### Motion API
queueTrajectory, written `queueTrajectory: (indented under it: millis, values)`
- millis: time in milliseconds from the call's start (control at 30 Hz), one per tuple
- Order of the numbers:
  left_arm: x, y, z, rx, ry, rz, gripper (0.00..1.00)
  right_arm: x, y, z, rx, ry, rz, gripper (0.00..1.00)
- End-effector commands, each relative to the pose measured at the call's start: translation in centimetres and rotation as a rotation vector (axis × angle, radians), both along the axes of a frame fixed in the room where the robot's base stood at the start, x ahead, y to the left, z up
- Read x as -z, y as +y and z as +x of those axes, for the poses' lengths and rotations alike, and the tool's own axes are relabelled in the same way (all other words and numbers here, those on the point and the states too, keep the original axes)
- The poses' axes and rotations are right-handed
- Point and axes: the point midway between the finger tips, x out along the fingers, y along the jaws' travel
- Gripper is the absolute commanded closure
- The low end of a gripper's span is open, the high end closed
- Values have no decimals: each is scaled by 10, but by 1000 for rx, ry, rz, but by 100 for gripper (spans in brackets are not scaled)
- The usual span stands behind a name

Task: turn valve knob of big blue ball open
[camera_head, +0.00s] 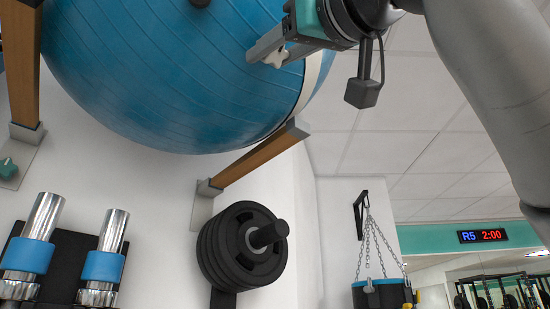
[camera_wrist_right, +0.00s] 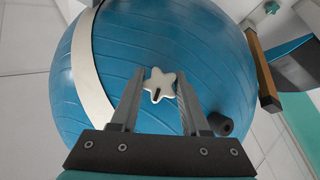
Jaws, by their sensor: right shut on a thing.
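The big blue ball (camera_head: 170,70) fills the upper left of the head view, resting on wooden wall arms. It has a pale band, clear in the right wrist view, where the ball (camera_wrist_right: 215,60) fills most of the picture. A white star-shaped valve knob (camera_wrist_right: 160,85) with a dark slot sits on the ball. My right gripper (camera_wrist_right: 158,90) has its two fingers on either side of the knob and is shut on it. In the head view, my right gripper (camera_head: 265,52) reaches the ball from the upper right. My left gripper is not in view.
A wooden support arm (camera_head: 255,157) runs under the ball. Black weight plates (camera_head: 240,247) hang below it. Chrome and blue dumbbells (camera_head: 105,250) stand at lower left. A punching bag (camera_head: 383,293) hangs from a bracket. A black cylinder (camera_wrist_right: 220,124) is close to the right finger.

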Motion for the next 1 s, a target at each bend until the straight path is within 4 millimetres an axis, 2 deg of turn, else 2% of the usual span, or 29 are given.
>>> queueTrajectory:
  millis: [600, 1000]
  values:
    - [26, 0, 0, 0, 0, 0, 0, 1, 1, -1, 454, -271, -168, 100]
    - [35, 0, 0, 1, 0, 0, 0, 0, 1, -1, 610, -362, -225, 100]
